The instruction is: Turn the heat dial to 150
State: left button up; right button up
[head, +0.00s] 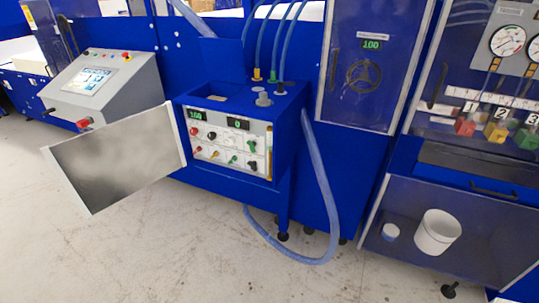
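Neither of my grippers is in view. A blue box in the middle has its grey front door (118,165) swung open to the left. Behind it is a control panel (228,146) with several red, white, black, yellow and green knobs. Its left green display (195,114) seems to read 100 or 160, and its right display (237,125) reads 0. A dark round handwheel (365,76) sits on a tall blue cabinet, under a green display (371,44) reading 100. I cannot tell which control is the heat dial; labels are too small to read.
A grey console (103,88) with a screen stands at left. Blue hoses (318,165) hang beside the box and near the floor. At right are gauges (508,41), numbered coloured valves (497,132) and a white bucket (436,232). The front floor is clear.

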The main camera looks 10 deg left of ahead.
aim_at(193, 131)
jog(key=u, duration=2.25)
jog(key=i, duration=2.2)
jog(key=z, duration=2.65)
